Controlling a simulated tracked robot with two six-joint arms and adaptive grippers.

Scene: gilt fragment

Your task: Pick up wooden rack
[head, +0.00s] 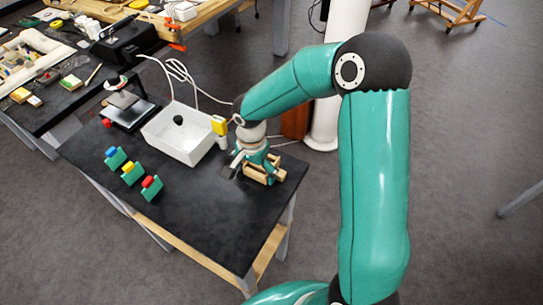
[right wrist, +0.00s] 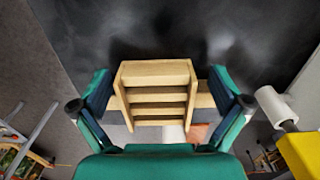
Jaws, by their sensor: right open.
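The wooden rack (right wrist: 155,68) is a small pale frame with several slats, seen in the middle of the right wrist view. In the head view the rack (head: 264,174) sits near the right edge of the black table (head: 205,205), partly hidden by my right gripper (head: 254,162). In the right wrist view my right gripper (right wrist: 160,90) is open, with one teal finger on each side of the rack. Gaps show between the fingers and the slatted part. I cannot tell whether the fingers touch its wider lower bar. My left gripper is not in view.
A white bin (head: 180,150) stands close left of my right gripper, with a yellow item (head: 219,126) at its corner. Three green blocks with coloured tops (head: 130,172) stand at the table's left. The table's front middle is clear.

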